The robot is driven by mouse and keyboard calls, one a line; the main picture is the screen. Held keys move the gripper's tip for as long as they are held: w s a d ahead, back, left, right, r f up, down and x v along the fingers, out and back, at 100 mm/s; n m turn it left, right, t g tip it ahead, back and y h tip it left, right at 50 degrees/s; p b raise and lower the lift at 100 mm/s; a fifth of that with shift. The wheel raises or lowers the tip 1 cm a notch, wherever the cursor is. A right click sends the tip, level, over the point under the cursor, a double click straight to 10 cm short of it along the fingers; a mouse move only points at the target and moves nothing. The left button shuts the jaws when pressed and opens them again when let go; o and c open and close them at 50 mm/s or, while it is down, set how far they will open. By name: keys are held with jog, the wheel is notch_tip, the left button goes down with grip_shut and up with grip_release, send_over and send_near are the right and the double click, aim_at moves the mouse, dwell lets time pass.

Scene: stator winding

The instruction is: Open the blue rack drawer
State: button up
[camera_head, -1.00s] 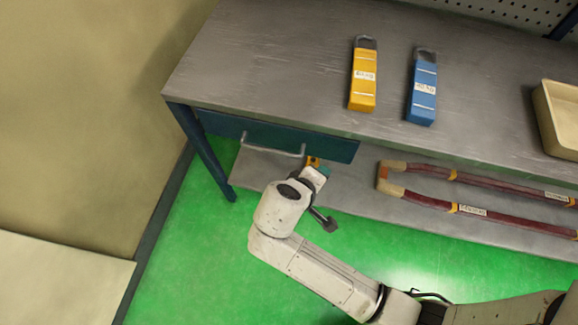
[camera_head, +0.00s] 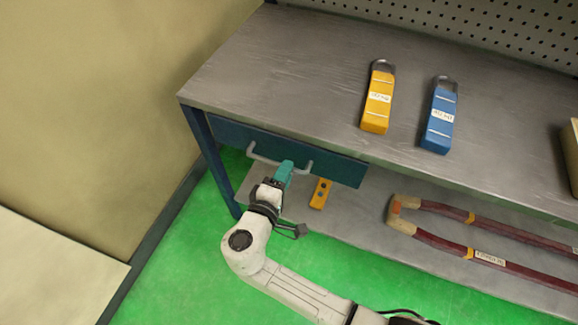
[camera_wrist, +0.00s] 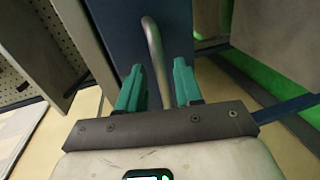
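The blue rack drawer (camera_head: 335,167) sits under the left end of the grey workbench top, and its front looks flush with the bench, so it appears closed. A grey bar handle (camera_head: 266,158) runs along its front. My gripper (camera_head: 286,168) is at the right part of this handle. In the wrist view, the two teal fingers of my gripper (camera_wrist: 160,85) stand apart, with the handle (camera_wrist: 156,50) passing between them. The drawer front (camera_wrist: 115,25) is dark blue there. I cannot tell whether either finger touches the bar.
A yellow tool (camera_head: 378,98) and a blue tool (camera_head: 440,118) lie on the bench top (camera_head: 300,75). A yellow block (camera_head: 320,193) and dark red bars (camera_head: 440,240) lie on the lower shelf. A bench leg (camera_head: 218,165) stands left of the drawer. Green floor (camera_head: 180,270) is clear in front.

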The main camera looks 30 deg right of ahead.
jog(key=shift+x, duration=1.45)
grip_shut()
